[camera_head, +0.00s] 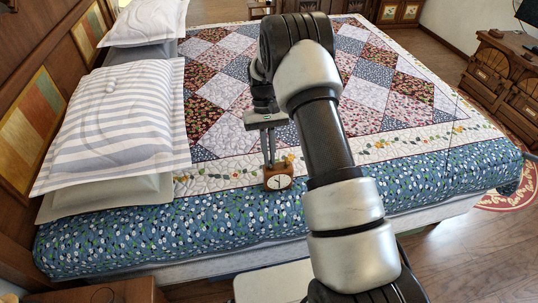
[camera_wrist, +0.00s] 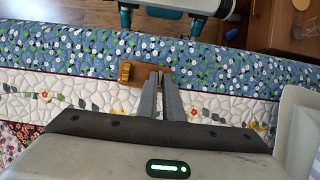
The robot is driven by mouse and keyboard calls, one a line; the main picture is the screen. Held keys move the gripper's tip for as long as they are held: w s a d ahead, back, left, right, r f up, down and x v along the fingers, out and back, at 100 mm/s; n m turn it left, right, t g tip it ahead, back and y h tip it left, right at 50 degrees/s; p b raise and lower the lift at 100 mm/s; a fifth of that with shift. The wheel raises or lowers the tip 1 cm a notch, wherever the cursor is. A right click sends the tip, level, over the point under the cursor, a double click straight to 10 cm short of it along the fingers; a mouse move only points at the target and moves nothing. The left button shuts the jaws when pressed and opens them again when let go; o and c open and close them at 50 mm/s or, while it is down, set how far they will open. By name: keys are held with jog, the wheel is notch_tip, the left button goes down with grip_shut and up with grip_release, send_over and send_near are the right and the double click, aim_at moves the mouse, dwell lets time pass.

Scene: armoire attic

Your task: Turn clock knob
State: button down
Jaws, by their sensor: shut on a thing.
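A small brown wooden clock (camera_head: 278,183) with a white dial stands on the near border of the bed. The wrist view shows its brown body (camera_wrist: 141,76) partly behind my fingers. A brass-yellow knob (camera_wrist: 125,70) sticks out at the left end of the body in that view, apart from my fingers. My gripper (camera_head: 270,163) reaches down to the top of the clock. In the wrist view its fingertips (camera_wrist: 162,73) are close together against the wooden body, shut on the clock. The exact contact between the fingertips is hidden.
The clock rests on the bed's quilt (camera_head: 225,178). A striped pillow (camera_head: 120,125) lies to the left. The quilt right of my arm is clear. A wooden cabinet (camera_head: 500,75) stands at the far right, with bare wood floor (camera_head: 470,245) in front of the bed.

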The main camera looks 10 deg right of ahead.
jog(key=shift+d, duration=0.1)
jog(key=c, duration=1.9)
grip_release()
jog(key=p+v, duration=0.1)
jog(key=v, duration=1.6)
jog(key=shift+w+r, duration=0.15)
